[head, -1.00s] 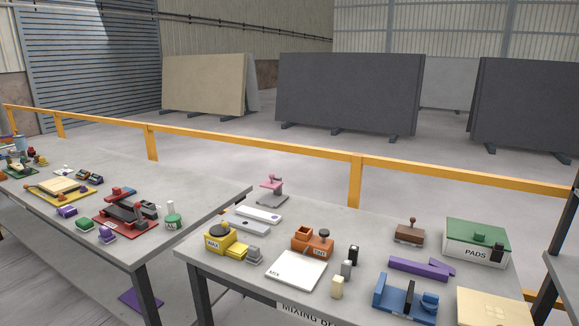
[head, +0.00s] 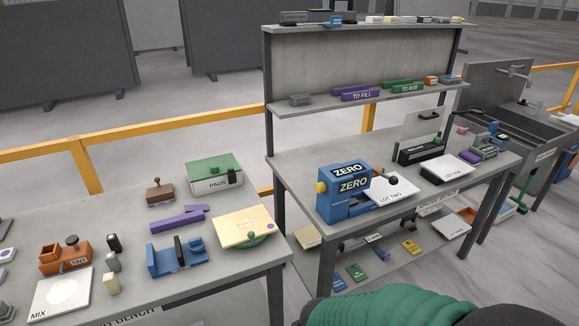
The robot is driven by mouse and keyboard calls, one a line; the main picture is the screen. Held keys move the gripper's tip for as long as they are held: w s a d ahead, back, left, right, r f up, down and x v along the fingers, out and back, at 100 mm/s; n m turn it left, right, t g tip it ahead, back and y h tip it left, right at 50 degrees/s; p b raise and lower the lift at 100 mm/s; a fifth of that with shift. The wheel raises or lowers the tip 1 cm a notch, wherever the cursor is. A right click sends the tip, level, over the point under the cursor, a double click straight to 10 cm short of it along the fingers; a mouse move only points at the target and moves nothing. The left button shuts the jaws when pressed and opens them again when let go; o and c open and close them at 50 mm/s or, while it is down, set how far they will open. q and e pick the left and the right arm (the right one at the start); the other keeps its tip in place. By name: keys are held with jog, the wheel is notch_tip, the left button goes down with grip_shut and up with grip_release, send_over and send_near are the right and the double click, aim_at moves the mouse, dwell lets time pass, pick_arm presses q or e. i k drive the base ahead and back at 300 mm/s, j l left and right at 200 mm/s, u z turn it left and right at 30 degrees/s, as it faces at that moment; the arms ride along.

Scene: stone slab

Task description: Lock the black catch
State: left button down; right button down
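The black catch (head: 232,176) is most likely the small dark upright piece on the front right of the white box marked PADS. The lid looks down on the box; whether the catch is engaged is too small to tell. Neither gripper is in view, and nothing touches the box.
A green ribbed sleeve (head: 385,311) fills the bottom right. A blue fixture (head: 165,260), purple bars (head: 180,219) and a cream board (head: 240,230) lie near the box. A shelved bench with a blue ZERO device (head: 345,192) stands right, beyond a gap.

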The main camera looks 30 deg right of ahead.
aim_at(230, 174)
jog(key=z, duration=0.5)
jog(key=i+j, duration=0.2)
jog(key=i, duration=0.3)
jog(key=i+j, duration=0.2)
jog(key=i, duration=0.25)
jog(key=i+j, duration=0.2)
jog(key=i, duration=0.3)
